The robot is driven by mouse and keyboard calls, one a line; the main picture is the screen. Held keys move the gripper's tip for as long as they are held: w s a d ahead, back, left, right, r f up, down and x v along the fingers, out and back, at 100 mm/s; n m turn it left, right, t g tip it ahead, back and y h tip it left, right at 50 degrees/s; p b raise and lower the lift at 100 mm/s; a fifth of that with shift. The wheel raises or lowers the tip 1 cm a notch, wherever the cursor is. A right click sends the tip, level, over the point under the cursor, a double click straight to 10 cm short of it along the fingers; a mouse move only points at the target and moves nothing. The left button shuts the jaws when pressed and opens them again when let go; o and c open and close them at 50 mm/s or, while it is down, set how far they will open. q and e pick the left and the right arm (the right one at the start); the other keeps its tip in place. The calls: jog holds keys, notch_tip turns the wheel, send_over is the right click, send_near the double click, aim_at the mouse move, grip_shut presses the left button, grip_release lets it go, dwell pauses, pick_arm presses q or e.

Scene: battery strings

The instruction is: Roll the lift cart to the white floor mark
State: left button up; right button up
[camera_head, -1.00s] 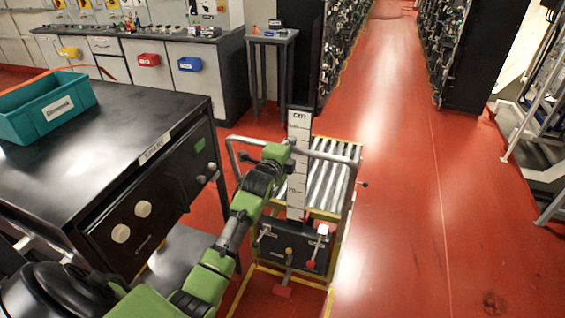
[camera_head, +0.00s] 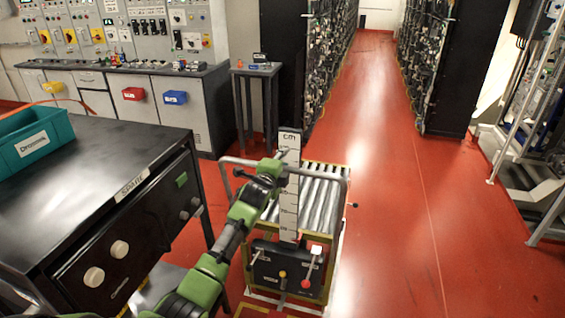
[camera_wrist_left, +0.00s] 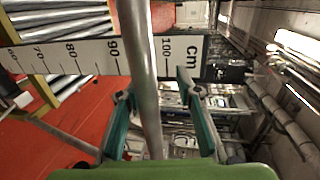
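The lift cart (camera_head: 323,228) stands on the red floor, with a roller top, a metal push handle (camera_head: 338,172) and an upright cm scale (camera_head: 289,200). The scale also shows in the left wrist view (camera_wrist_left: 75,56). My left gripper (camera_head: 279,160) is at the left part of the handle. In the left wrist view the handle bar (camera_wrist_left: 143,70) runs between the teal fingers (camera_wrist_left: 155,88); the fingers are apart, with a gap visible on the right of the bar. A pale line shows at the cart's near foot; I cannot tell whether it is the white floor mark. My right gripper is out of view.
A black bench (camera_head: 85,165) with a teal bin (camera_head: 35,138) stands close on the cart's left. A small grey table (camera_head: 257,70) and black racks (camera_head: 285,60) stand ahead. The red aisle (camera_head: 385,160) to the right is clear; metal framing (camera_head: 520,150) edges it.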

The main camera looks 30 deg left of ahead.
pick_arm(q)
jog(key=v, duration=1.1)
jog(key=shift+s, duration=0.3)
jog(key=shift+f, duration=0.15)
